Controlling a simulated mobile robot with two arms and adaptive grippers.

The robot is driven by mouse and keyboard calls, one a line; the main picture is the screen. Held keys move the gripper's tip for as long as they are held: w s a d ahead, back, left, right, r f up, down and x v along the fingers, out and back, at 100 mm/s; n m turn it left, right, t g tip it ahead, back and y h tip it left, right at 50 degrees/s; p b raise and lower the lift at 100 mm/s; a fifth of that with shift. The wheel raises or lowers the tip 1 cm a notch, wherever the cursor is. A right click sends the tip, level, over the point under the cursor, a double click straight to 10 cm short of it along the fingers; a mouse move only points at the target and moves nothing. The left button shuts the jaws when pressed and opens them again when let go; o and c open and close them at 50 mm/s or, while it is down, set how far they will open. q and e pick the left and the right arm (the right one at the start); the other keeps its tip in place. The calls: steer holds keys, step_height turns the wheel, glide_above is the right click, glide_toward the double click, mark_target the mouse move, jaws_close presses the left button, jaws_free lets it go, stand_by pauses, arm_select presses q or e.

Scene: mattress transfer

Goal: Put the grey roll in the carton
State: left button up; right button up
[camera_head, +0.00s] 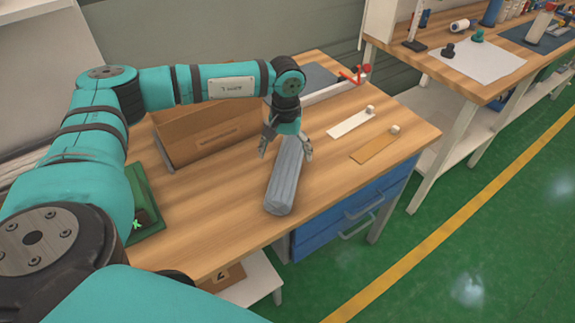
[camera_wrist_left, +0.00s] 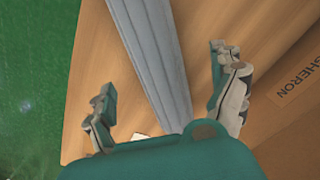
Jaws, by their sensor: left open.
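The grey roll (camera_head: 284,180) lies on the wooden table in the head view, running from near the table's front edge back under my left gripper. My left gripper (camera_head: 286,152) is open, pointing down, with one finger on each side of the roll's far part. In the left wrist view the roll (camera_wrist_left: 150,50) passes between the two spread fingers of the left gripper (camera_wrist_left: 165,95); I cannot tell whether they touch it. The brown carton (camera_head: 205,139) stands on the table behind and left of the roll; my arm partly hides it. My right gripper is not in view.
The wooden table (camera_head: 225,220) is clear in front of the carton. A white strip (camera_head: 350,123) and a tan strip (camera_head: 375,149) lie right of the roll. A green tray (camera_head: 146,205) is at the left. Blue drawers (camera_head: 345,215) sit below the tabletop.

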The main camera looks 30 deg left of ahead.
mark_target(287, 160)
arm_select(q)
steer(key=shift+f, duration=0.6)
steer(key=shift+f+p, duration=0.3)
steer(key=shift+f, duration=0.05)
steer(key=f, duration=0.1)
steer(key=f+p, duration=0.1)
steer(key=f, duration=0.1)
steer(key=shift+w+d+f, duration=0.1)
steer(key=shift+w+f, duration=0.1)
steer(key=shift+f, duration=0.55)
steer(key=c, duration=1.1)
steer(key=shift+w+r, duration=0.1)
steer(key=c, duration=0.6)
